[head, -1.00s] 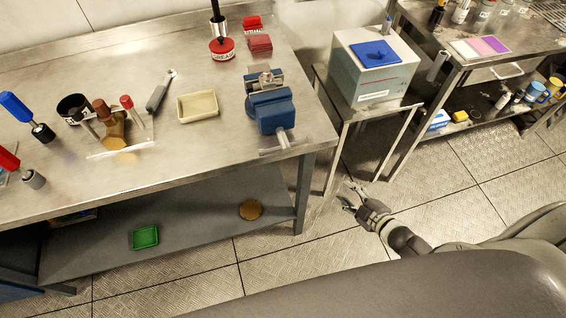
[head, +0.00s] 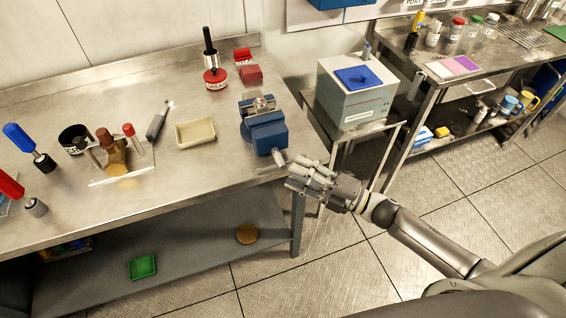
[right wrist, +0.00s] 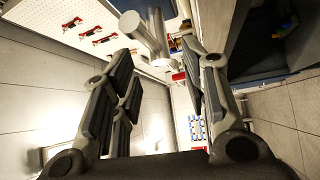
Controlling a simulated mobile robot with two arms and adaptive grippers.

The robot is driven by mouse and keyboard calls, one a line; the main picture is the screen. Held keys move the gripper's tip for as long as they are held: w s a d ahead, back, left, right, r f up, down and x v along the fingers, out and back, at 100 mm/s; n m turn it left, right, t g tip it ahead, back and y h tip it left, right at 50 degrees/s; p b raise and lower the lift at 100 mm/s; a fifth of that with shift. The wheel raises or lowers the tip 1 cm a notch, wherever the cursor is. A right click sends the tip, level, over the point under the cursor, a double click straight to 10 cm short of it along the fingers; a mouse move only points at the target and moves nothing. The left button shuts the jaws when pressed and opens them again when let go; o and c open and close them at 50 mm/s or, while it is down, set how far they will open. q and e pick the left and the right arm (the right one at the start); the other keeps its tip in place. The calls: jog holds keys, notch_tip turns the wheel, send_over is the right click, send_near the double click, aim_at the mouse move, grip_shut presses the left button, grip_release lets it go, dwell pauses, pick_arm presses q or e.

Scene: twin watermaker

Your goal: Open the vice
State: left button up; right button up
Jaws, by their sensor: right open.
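The blue vice (head: 268,134) sits at the right front corner of the metal workbench. Its grey handle (head: 264,170) is at the front end, by the bench edge. My right gripper (head: 294,174) is just right of the handle, with its fingers pointing at it. In the right wrist view the fingers (right wrist: 160,62) are spread and empty, and the grey screw and handle bar (right wrist: 147,38) show beyond the fingertips. I cannot tell whether a fingertip touches the handle. The vice jaws' gap is too small to judge. My left gripper is not in view.
The workbench (head: 205,125) carries a cream tray (head: 196,132), a red grease pot (head: 216,80) and several tools. A grey box with a blue top (head: 355,92) stands on a low stand to the right. Open floor lies right of the bench.

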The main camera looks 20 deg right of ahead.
aim_at(283, 167)
jog(key=shift+p+x, duration=0.5)
jog(key=shift+x, duration=1.85)
grip_shut()
